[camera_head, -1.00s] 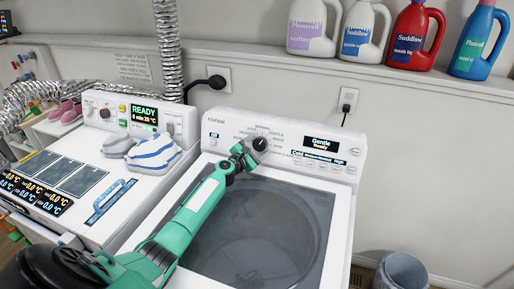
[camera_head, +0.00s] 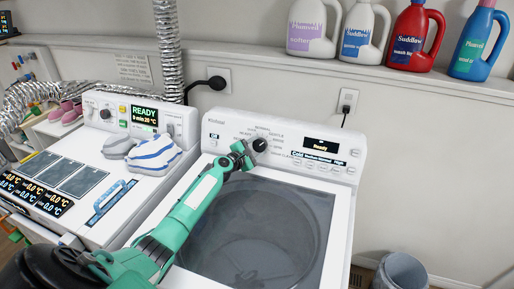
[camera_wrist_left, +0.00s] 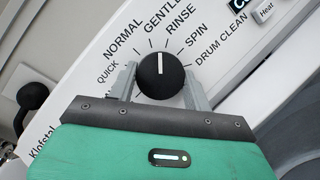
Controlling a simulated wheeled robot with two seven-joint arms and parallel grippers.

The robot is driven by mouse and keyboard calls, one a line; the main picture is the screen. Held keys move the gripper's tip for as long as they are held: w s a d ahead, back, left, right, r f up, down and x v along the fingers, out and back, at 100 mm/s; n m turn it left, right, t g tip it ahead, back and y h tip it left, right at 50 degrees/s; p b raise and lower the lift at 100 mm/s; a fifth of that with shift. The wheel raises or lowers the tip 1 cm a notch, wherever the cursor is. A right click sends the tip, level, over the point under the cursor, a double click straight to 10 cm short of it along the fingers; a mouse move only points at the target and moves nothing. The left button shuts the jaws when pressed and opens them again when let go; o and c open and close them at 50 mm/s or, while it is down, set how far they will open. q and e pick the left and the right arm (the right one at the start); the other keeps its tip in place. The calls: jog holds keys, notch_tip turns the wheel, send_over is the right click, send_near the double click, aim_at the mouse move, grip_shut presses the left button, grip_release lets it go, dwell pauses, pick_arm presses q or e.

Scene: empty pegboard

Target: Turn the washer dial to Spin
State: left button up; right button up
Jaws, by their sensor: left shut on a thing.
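The washer dial (camera_head: 260,145) is a round black knob with a white pointer line on the washer's panel. It also shows in the left wrist view (camera_wrist_left: 160,75), where the pointer aims straight up, between the GENTLE and RINSE marks. The SPIN label (camera_wrist_left: 198,37) is further right, before DRUM CLEAN. My left gripper (camera_head: 248,151) is shut on the dial, with its grey fingers (camera_wrist_left: 161,84) on either side of it. The washer display (camera_head: 321,146) reads "Ready", with its upper line blank. My right gripper is out of view.
The washer's glass lid (camera_head: 265,235) lies below my left arm. Several detergent bottles (camera_head: 415,35) stand on a shelf above. A grey bin (camera_head: 402,270) is at lower right.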

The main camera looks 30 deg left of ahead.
pick_arm(q)
jog(key=m+g, duration=0.1)
jog(key=m, duration=0.1)
jog(key=m+h, duration=0.1)
jog(key=m, duration=0.2)
jog(key=shift+r+g, duration=0.15)
jog(key=shift+g, duration=0.25)
jog(key=m+g+p, duration=0.1)
jog(key=m, duration=0.3)
jog(key=shift+g, duration=0.3)
jog(key=o, duration=1)
jog(key=shift+r, duration=0.1)
jog(key=shift+b+v, duration=1.2)
jog(key=shift+v, duration=5.7)
